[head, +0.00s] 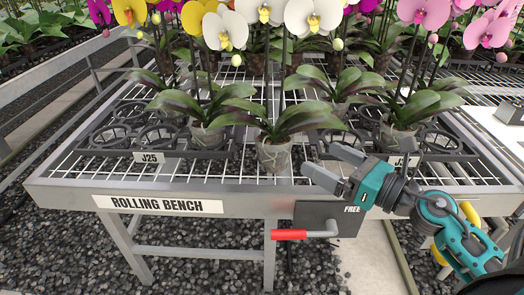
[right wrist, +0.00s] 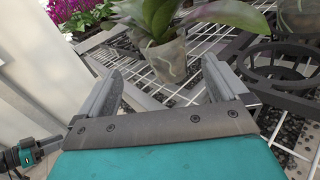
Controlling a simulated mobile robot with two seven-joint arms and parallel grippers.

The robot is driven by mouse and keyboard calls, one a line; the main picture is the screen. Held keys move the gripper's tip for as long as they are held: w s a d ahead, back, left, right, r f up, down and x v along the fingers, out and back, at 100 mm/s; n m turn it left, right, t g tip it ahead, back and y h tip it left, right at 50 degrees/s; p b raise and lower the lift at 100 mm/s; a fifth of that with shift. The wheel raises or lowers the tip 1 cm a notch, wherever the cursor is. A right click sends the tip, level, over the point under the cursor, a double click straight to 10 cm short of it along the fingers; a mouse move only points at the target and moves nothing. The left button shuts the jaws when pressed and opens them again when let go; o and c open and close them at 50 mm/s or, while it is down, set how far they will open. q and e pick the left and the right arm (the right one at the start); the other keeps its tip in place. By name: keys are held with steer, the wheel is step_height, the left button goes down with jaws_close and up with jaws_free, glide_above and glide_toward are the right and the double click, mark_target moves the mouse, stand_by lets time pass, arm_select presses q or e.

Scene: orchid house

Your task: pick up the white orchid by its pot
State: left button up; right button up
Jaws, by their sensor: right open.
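The white orchid stands at the front middle of the bench, in a clear greyish pot (head: 274,157) with broad green leaves (head: 282,118) above it. White blooms (head: 264,11) show at the top of the head view. My right gripper (head: 318,161) is open and empty, just right of the pot, with its fingers pointing toward it. In the right wrist view the pot (right wrist: 170,62) lies ahead, between the lines of the two open fingers (right wrist: 161,70) and seemingly beyond their tips. The fingers do not appear to touch it.
Other potted orchids (head: 206,132) stand close behind, left and right. Black ring holders (head: 158,138) stand left of the pot. The rolling bench's front rim (head: 250,207) carries a red-handled lever (head: 290,234). White mesh (head: 235,167) lies bare around the pot's front.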

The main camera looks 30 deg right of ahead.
mark_target(290, 142)
steer(key=p+x, duration=0.2)
steer(key=x, duration=0.4)
steer(key=shift+w+r, duration=0.15)
steer(key=shift+r, duration=0.05)
steer(key=shift+f+p+x, duration=0.15)
steer(key=shift+p+x, duration=0.1)
steer(key=shift+x, duration=1.1)
steer(key=shift+f+p+x, duration=0.2)
steer(key=shift+p+x, duration=0.05)
steer(key=shift+x, duration=1.05)
steer(key=shift+w+a, duration=0.15)
steer(key=shift+w, duration=0.35)
steer(key=shift+f, duration=0.1)
steer(key=shift+c, duration=0.2)
steer(key=c, duration=0.9)
steer(key=shift+c, duration=0.6)
